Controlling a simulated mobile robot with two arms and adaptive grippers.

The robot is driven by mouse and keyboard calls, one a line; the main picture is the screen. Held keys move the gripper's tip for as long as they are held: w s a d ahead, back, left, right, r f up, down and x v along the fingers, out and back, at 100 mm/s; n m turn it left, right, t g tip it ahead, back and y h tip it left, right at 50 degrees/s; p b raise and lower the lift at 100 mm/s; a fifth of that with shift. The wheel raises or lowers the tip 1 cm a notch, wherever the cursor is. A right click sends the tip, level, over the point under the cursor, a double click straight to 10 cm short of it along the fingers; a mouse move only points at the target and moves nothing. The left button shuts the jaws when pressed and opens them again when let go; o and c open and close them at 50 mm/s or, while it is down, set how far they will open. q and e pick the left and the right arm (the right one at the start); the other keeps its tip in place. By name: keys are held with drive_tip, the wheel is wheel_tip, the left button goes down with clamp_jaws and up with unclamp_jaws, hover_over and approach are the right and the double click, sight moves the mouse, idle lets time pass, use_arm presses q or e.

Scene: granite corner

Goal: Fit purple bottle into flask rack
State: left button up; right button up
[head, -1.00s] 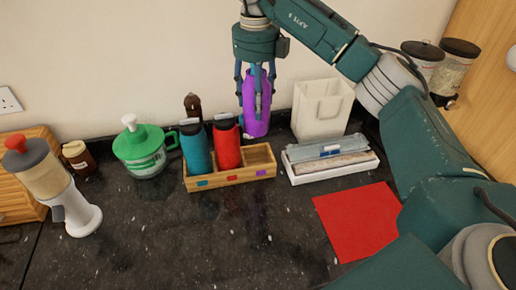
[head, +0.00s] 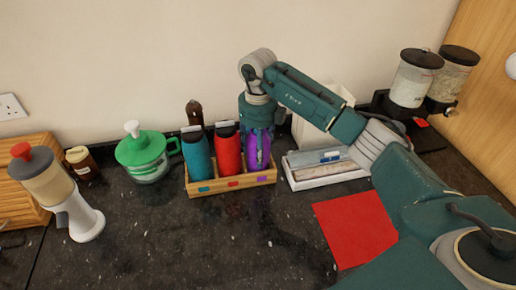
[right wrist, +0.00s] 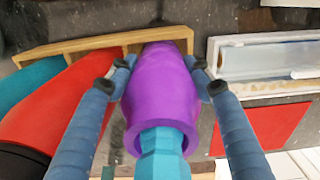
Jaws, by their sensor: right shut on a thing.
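The purple bottle (head: 258,150) stands upright at the right compartment of the wooden flask rack (head: 232,183), the one with the purple marker. Its lower end is behind the rack's front wall. My right gripper (right wrist: 164,75) has its fingers around the bottle, one on each side, and its hand is above it in the head view. In the right wrist view the purple bottle (right wrist: 160,88) reaches into the rack (right wrist: 95,45). A teal bottle (head: 196,155) and a red bottle (head: 228,150) stand in the other two compartments. My left gripper is not in view.
A white tray (head: 325,182) with packets lies right of the rack, and a red mat (head: 355,225) lies in front of it. A green-lidded jar (head: 143,152) stands left. The dark counter in front is clear.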

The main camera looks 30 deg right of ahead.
drive_tip(key=shift+f, duration=0.15)
drive_tip(key=o, duration=1.3)
drive_tip(key=shift+r, duration=0.35)
wheel_tip(320, 180, up, 11)
drive_tip(key=b, duration=0.2)
drive_tip(key=shift+f+b, duration=0.1)
drive_tip(key=shift+b, duration=0.2)
drive_tip(key=shift+s+r, duration=0.1)
drive_tip(key=shift+r, duration=0.4)
